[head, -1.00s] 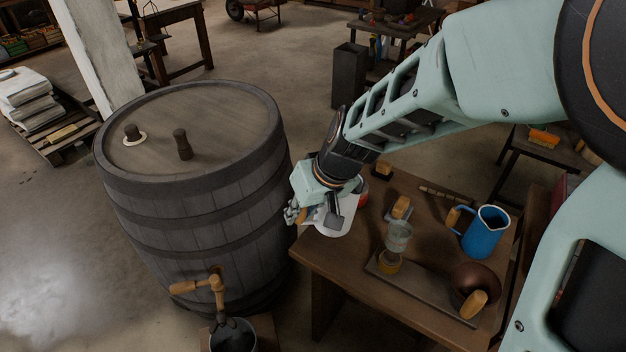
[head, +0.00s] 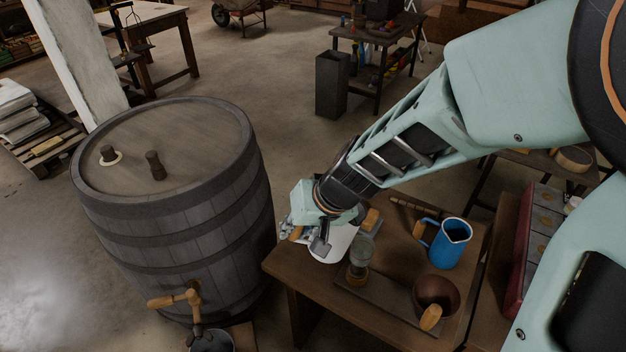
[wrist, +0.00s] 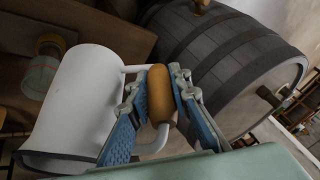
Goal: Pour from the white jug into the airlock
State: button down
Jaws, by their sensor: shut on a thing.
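The white jug (head: 335,244) is over the left part of the wooden table in the head view. My gripper (head: 296,232) is shut on the wooden grip of its side handle, at the jug's left. In the wrist view the jug (wrist: 82,105) lies left of the fingers, with the brown grip (wrist: 160,95) between them. A clear glass vessel with an amber-coloured base (head: 358,264), seemingly the airlock, stands close to the right of the jug. It also shows at upper left in the wrist view (wrist: 41,76). The jug's contents are hidden.
A large barrel (head: 178,215) with a wooden tap (head: 180,298) stands left of the table. A blue jug (head: 447,243), a copper-brown bowl (head: 436,292) and a sponge-like block (head: 371,219) are on the table (head: 303,277). A flat board (head: 385,298) lies under the glass vessel.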

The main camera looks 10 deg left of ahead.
jog(key=shift+w+f+y+b, duration=0.1)
jog(key=shift+f+y+b, duration=0.15)
jog(key=shift+b, duration=0.7)
jog(key=shift+d+r+y+b, duration=0.1)
jog(key=shift+y+b, duration=0.15)
jog(key=shift+b, duration=0.25)
jog(key=m+g+y+b, duration=0.1)
jog(key=y+b, duration=0.1)
jog(key=b, duration=0.1)
jog(key=shift+r, duration=0.2)
jog(key=shift+w+d+r+g+y+b, duration=0.15)
jog(key=shift+g+y+b, duration=0.15)
jog(key=shift+y+b, duration=0.25)
jog(key=shift+w+d+r+m+g+y+b, duration=0.2)
jog(key=shift+d+y, duration=0.1)
jog(key=shift+y, duration=0.25)
jog(key=shift+w+d+r+m+g+y+b, duration=0.1)
jog(key=shift+d+g+y+b, duration=0.15)
jog(key=shift+y, duration=0.25)
jog(key=shift+d+r+y, duration=0.15)
jog(key=shift+r+y, duration=0.05)
jog(key=shift+y, duration=0.1)
jog(key=shift+s, duration=0.1)
jog(key=shift+f+b, duration=0.25)
jog(key=shift+b, duration=0.3)
